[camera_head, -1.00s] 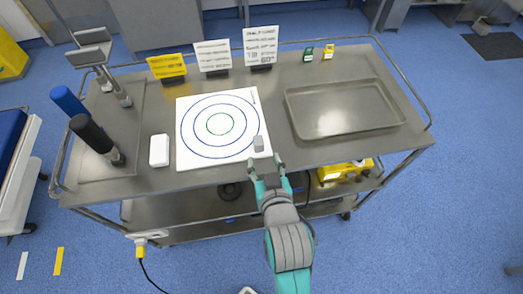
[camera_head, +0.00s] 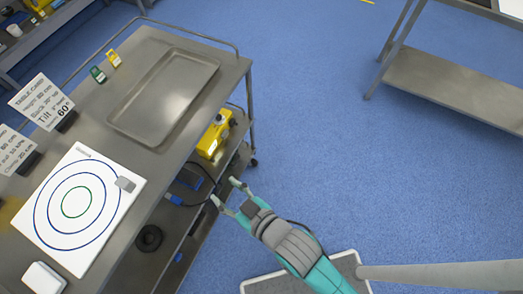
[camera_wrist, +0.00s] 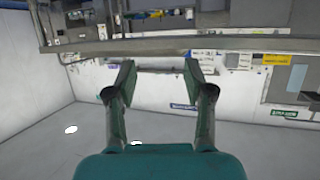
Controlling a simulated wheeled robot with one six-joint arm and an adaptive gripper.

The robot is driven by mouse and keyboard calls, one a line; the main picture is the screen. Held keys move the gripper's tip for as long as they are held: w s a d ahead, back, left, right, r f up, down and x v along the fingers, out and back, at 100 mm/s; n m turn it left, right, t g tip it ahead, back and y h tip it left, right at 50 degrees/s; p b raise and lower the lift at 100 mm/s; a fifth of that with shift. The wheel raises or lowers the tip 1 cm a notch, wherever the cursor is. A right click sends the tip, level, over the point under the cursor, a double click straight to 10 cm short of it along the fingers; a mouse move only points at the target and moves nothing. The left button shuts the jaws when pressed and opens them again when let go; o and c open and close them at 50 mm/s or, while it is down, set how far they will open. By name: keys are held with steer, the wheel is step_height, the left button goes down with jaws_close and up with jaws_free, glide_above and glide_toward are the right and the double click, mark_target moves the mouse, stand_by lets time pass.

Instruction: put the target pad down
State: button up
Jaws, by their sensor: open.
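The target pad (camera_head: 50,237) is a flat white square with blue rings and a green inner ring. It lies on the steel trolley top (camera_head: 150,190) at the left of the head view. A small grey block (camera_head: 126,184) sits at the pad's right edge. My gripper (camera_head: 225,191) is open, off the trolley's right side and apart from the pad. In the wrist view its two fingers (camera_wrist: 158,75) are spread with nothing held between them. The wrist view does not show the pad.
A shallow steel tray (camera_head: 122,127) lies on the trolley beyond the pad. A white box (camera_head: 43,279) is near the pad's front. A yellow device (camera_head: 213,135) rests on the lower shelf. Another steel table (camera_head: 455,90) stands at upper right. Blue floor between is clear.

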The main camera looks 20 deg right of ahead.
steer(key=s+d+f+m+t+h, duration=0.1)
steer(key=s+d+m+h, duration=0.1)
steer(key=s+d, duration=0.4)
steer(key=s+d+f+m+t+h, duration=0.1)
steer(key=s+d+h, duration=0.15)
steer(key=d, duration=0.55)
steer(key=s+d+r+m+h, duration=0.1)
steer(key=s+d+r, duration=0.1)
steer(key=s, duration=0.4)
steer(key=s+d+r+m+t+h, duration=0.1)
steer(key=s+d+r+m+h, duration=0.1)
steer(key=s+d, duration=0.2)
steer(key=shift+s+d, duration=0.25)
steer(key=shift+s, duration=0.6)
steer(key=o, duration=0.3)
steer(key=shift+s+d+r, duration=0.1)
steer(key=shift+s+r, duration=0.1)
steer(key=shift+s, duration=0.05)
